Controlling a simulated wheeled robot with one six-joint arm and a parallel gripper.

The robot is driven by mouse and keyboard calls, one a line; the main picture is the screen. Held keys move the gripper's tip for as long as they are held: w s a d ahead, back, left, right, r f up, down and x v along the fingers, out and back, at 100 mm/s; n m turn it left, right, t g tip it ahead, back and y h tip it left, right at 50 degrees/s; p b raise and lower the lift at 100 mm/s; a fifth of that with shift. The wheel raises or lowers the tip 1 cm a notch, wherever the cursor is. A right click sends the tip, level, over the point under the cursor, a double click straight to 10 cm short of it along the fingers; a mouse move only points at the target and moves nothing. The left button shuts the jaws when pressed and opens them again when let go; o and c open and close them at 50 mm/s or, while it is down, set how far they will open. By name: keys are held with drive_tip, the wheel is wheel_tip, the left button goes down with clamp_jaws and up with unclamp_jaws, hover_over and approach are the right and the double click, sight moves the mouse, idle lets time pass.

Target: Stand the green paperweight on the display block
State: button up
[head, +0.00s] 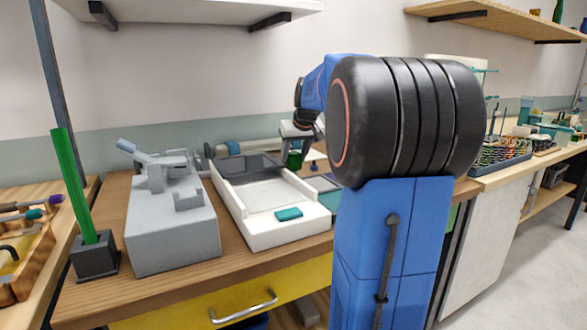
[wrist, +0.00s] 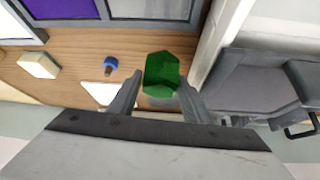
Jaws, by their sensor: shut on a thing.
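The green paperweight (wrist: 161,75) is a dark green, faceted glass piece held between the two fingertips of my gripper (wrist: 157,97). In the head view, my gripper (head: 300,140) is beyond the white tray, and the paperweight (head: 294,160) shows as a small green patch beneath it. Whether it touches the bench is unclear. A pale, cream-topped block (wrist: 38,64) lies on the wood at left in the wrist view; I cannot tell whether it is the display block. My arm hides part of the bench.
A white tray (head: 262,236) with a teal piece (head: 289,214) stands on the bench. Left of it are a grey machine (head: 172,230) and a green rod (head: 72,185) in a dark holder (head: 94,258). A small blue-topped item (wrist: 110,66) lies near the paperweight.

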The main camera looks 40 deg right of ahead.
sight(294, 167)
drive_tip(key=shift+f, duration=2)
drive_tip(key=o, duration=1)
drive_tip(key=shift+f, duration=0.15)
